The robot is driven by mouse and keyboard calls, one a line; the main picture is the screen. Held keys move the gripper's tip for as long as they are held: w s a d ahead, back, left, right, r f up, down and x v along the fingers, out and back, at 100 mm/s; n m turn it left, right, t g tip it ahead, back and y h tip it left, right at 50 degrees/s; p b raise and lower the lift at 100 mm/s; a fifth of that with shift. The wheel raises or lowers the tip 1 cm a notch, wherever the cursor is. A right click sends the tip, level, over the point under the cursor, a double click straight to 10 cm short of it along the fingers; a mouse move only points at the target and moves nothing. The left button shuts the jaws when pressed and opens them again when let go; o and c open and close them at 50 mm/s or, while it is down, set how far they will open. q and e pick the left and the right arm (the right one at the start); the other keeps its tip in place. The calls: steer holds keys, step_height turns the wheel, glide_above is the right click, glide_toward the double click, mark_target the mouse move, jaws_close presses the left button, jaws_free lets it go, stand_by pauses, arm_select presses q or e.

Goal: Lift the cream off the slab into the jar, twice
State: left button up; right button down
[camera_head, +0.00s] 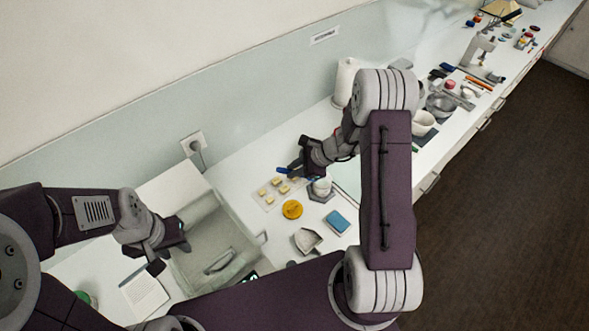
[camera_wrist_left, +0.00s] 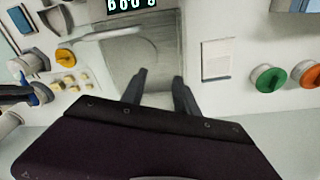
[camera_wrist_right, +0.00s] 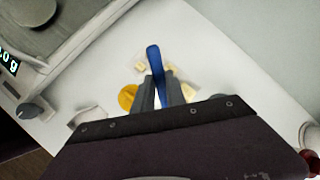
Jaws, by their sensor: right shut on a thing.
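My right gripper (camera_head: 292,172) is shut on a blue-handled tool (camera_head: 283,170). In the right wrist view the blue handle (camera_wrist_right: 154,60) sticks out beyond the fingers; its working end cannot be made out. A small pale jar (camera_head: 322,187) stands on a dark base just right of that gripper, with a yellow-orange lid-like disc (camera_head: 292,209) on the counter nearby. A pale flat surface (camera_head: 347,172), perhaps the slab, is mostly hidden behind my right arm; no cream can be made out. My left gripper (camera_head: 172,257) is open and empty, its fingers apart in the left wrist view (camera_wrist_left: 159,82).
Small yellowish blocks (camera_head: 271,190) lie beside the disc. A blue sponge-like block (camera_head: 338,222) and a grey scoop (camera_head: 307,240) lie nearer. A boxy clear-fronted balance (camera_head: 205,239) stands near my left gripper. Bowls (camera_head: 423,121) and a paper roll (camera_head: 346,80) stand farther along.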

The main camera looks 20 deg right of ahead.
arm_select(q)
steer(key=shift+d+f, duration=0.1)
steer(key=shift+d, duration=0.15)
arm_select(e)
steer(key=shift+d+f, duration=0.2)
steer(key=shift+d, duration=0.05)
arm_select(q)
steer(key=shift+a+f+b, duration=0.15)
steer(key=shift+f+b, duration=0.15)
steer(key=shift+b, duration=0.05)
arm_select(e)
steer(key=shift+a+f, duration=0.15)
arm_select(q)
steer(key=shift+f+b, duration=0.25)
steer(key=shift+b, duration=0.05)
arm_select(e)
steer(key=shift+f, duration=0.1)
stand_by(0.7)
arm_select(q)
steer(key=shift+f, duration=0.1)
steer(key=shift+f+b, duration=0.25)
steer(key=shift+b, duration=0.05)
arm_select(e)
steer(key=shift+a+f, duration=0.1)
steer(key=shift+a, duration=0.1)
arm_select(q)
steer(key=shift+r, duration=0.1)
stand_by(0.4)
